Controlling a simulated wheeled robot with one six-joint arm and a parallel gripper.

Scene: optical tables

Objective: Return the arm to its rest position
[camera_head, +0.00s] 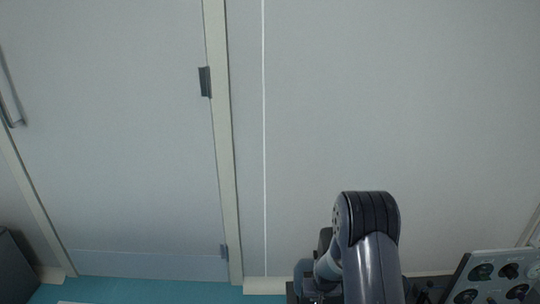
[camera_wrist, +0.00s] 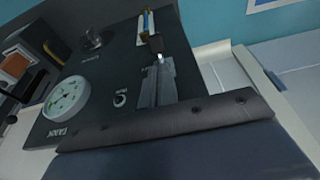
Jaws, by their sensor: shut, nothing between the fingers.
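My arm (camera_head: 367,250) shows at the lower right of the head view, with a dark, ribbed, rounded joint at its top. It stands folded in front of a plain wall. I cannot make out my gripper or its fingertips in either view. The wrist view looks close onto a dark instrument panel (camera_wrist: 108,100) with a thick rounded front edge.
The panel carries a white round gauge (camera_wrist: 66,98) and a grey slotted part (camera_wrist: 155,85). A grey door (camera_head: 110,130) stands at left. Bare teal floor (camera_head: 150,291) shows below the door.

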